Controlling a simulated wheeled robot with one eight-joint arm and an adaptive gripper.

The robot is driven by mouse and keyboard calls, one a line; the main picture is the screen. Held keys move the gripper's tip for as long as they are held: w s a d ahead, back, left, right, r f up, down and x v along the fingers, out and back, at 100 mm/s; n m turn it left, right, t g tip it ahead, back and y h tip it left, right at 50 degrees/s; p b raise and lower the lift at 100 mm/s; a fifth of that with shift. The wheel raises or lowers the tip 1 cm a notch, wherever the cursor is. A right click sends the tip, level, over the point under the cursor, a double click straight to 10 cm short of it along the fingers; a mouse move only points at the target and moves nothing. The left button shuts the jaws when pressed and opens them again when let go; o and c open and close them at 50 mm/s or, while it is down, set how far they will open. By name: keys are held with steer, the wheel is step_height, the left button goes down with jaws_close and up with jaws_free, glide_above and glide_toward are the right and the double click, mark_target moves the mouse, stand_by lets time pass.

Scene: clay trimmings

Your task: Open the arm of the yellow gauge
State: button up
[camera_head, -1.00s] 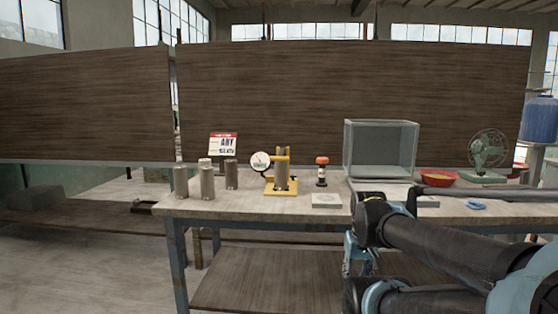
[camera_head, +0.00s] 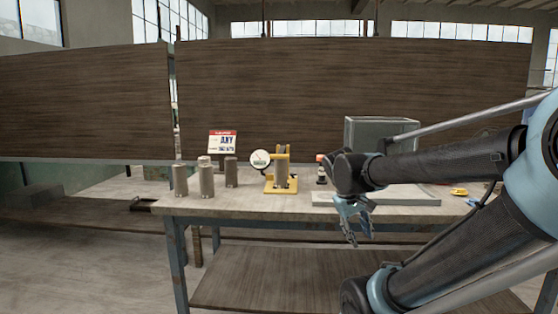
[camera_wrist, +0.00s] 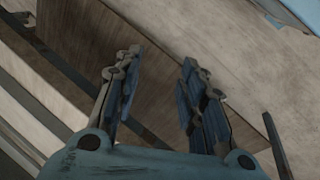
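The yellow gauge (camera_head: 281,185) stands on the workbench left of my gripper, in the head view. It has a yellow base, a yellow upright with an arm at its top, and a round white dial (camera_head: 260,160) at its left. A grey cylinder seems to stand within it; the fine detail is too small to tell. My gripper (camera_head: 356,228) hangs in front of the bench's front edge, right of the gauge and apart from it. In the wrist view my gripper (camera_wrist: 155,95) has its two fingers spread, with nothing between them. The gauge does not show there.
Several grey cylinders (camera_head: 206,180) stand left of the gauge, before a red-and-white sign (camera_head: 222,143). A red-topped bottle (camera_head: 320,170) stands between gauge and arm, partly hidden. The bench top (camera_head: 240,205) before the gauge is clear.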

steer(key=w+a+r+n+t+h, duration=0.1)
steer(key=w+a+r+n+h, duration=0.25)
steer(key=w+r, duration=0.45)
steer(key=n+t+h, duration=0.3)
steer(key=t+h, duration=0.2)
steer(key=t, duration=0.3)
glide_toward(277, 157)
steer(key=x, duration=1.1)
steer(key=shift+w, duration=0.15)
jaws_close()
